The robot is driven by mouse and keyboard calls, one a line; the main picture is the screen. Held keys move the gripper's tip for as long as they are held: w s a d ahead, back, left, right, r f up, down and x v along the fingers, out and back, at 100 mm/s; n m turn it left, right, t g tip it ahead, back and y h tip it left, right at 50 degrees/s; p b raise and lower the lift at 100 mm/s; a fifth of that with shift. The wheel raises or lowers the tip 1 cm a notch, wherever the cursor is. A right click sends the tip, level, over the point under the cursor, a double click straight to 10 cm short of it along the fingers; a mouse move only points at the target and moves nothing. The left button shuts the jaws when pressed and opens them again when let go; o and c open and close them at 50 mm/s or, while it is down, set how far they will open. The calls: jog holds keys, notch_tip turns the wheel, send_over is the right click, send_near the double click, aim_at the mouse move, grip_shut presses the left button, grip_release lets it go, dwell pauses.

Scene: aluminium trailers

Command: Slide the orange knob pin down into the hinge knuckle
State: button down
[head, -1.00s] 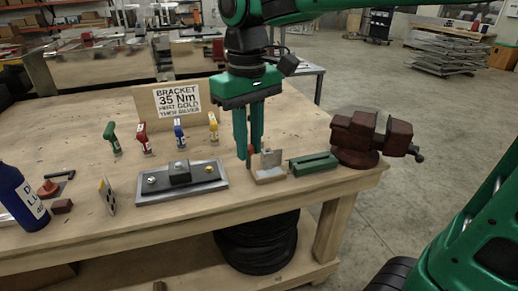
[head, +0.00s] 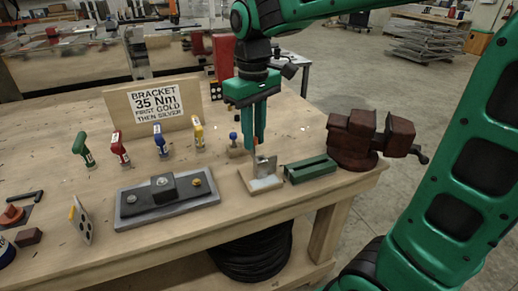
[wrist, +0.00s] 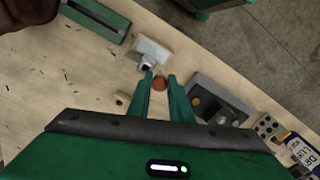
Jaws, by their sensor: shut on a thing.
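My gripper (head: 256,147) points straight down over the bench, its two green fingers close together. It is shut on the orange knob pin (wrist: 160,84), whose round knob shows between the fingertips in the wrist view. The hinge (head: 264,170) is a small metal bracket on a pale wooden base, just below and beside the fingertips. In the wrist view the hinge plate (wrist: 152,50) lies just beyond the knob, with its round knuckle (wrist: 147,62) close to the fingertips. The pin's lower end is hidden, and I cannot tell whether it touches the knuckle.
A green channel block (head: 311,169) and a dark red vise (head: 362,140) stand right of the hinge. A grey plate with a black block (head: 168,194) lies left. A blue-knobbed piece (head: 234,138) stands behind, near several coloured tools and the sign (head: 155,107).

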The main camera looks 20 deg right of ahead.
jog(key=shift+w+d+f, duration=0.25)
jog(key=shift+d+f, duration=0.2)
jog(key=shift+f, duration=0.55)
jog(key=shift+w+d+f, duration=0.3)
jog(key=shift+d+f, duration=0.15)
jog(key=shift+f, duration=0.5)
jog(key=shift+w+d+f, duration=0.25)
jog(key=shift+d+f, duration=0.2)
jog(key=shift+f, duration=0.55)
jog(key=shift+s+f, duration=0.1)
jog(key=shift+f, duration=0.15)
jog(key=shift+f, duration=0.15)
jog(key=c, duration=1.6)
grip_release()
jog(key=shift+s+f, duration=0.1)
jog(key=shift+s, duration=0.1)
jog(key=shift+w+r, duration=0.25)
jog(key=shift+r, duration=0.1)
notch_tip(320, 180, up, 12)
jog(key=shift+r, duration=0.2)
